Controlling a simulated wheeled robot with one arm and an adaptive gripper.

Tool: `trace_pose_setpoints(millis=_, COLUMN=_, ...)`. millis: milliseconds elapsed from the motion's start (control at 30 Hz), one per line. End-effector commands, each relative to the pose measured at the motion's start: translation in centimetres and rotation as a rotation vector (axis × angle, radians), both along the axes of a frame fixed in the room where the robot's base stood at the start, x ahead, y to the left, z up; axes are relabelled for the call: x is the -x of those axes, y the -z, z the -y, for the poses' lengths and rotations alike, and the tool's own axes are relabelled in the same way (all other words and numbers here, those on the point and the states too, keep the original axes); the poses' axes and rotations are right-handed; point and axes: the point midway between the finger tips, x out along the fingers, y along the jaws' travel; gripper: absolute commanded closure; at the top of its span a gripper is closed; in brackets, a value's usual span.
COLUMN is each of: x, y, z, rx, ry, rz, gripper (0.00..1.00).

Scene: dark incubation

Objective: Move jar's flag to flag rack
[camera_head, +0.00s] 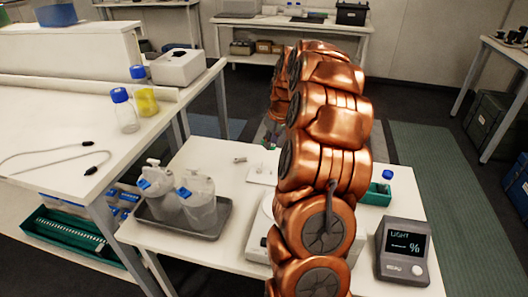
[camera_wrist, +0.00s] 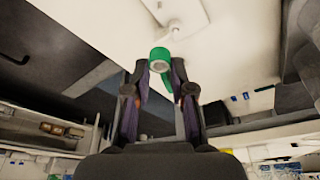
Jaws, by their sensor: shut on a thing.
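My gripper (camera_wrist: 161,76) shows in the wrist view, its two fingers closed around a small green round piece (camera_wrist: 160,53) with a pale end, perhaps the flag. A white plate with a short peg (camera_wrist: 177,12) lies just beyond the green piece; I cannot tell whether they touch. This may be the white plate (camera_head: 262,174) on the low table in the head view, perhaps the flag rack. Two whitish jars with blue tags, the left jar (camera_head: 155,184) and the right jar (camera_head: 196,208), stand in a grey tray (camera_head: 226,214). My copper arm hides most of the gripper in the head view.
A light meter (camera_head: 404,252) and a green box (camera_head: 378,194) stand right of my arm on the low table (camera_head: 160,246). A pale device (camera_head: 258,243) is partly hidden behind the arm. The left bench holds bottles (camera_head: 125,112) and a cable (camera_head: 75,150).

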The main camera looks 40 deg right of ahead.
Motion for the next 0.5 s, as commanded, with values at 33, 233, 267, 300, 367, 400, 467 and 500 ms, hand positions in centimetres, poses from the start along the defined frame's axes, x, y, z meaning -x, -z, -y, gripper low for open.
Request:
trace_pose_setpoints(millis=33, x=0.0, y=1.4, z=0.0, rx=0.000, ry=0.001, rz=0.000, gripper=0.87)
trace_pose_setpoints(millis=233, x=0.0, y=2.9, z=0.0, rx=0.000, ry=0.002, rz=0.000, gripper=0.87)
trace_pose_setpoints(millis=267, x=0.0, y=3.0, z=0.0, rx=-0.001, ry=0.002, rz=0.000, gripper=0.87)
trace_pose_setpoints(millis=300, x=0.0, y=3.1, z=0.0, rx=0.000, ry=0.002, rz=0.000, gripper=0.87)
trace_pose_setpoints(millis=367, x=0.0, y=3.1, z=0.1, rx=0.001, ry=0.001, rz=0.000, gripper=0.87)
trace_pose_setpoints(millis=400, x=0.0, y=3.1, z=0.0, rx=0.000, ry=0.001, rz=0.000, gripper=0.87)
trace_pose_setpoints(millis=467, x=0.0, y=3.2, z=0.0, rx=0.000, ry=0.001, rz=0.000, gripper=0.87)
trace_pose_setpoints(millis=500, x=0.0, y=3.3, z=0.0, rx=0.000, ry=0.001, rz=0.000, gripper=0.87)
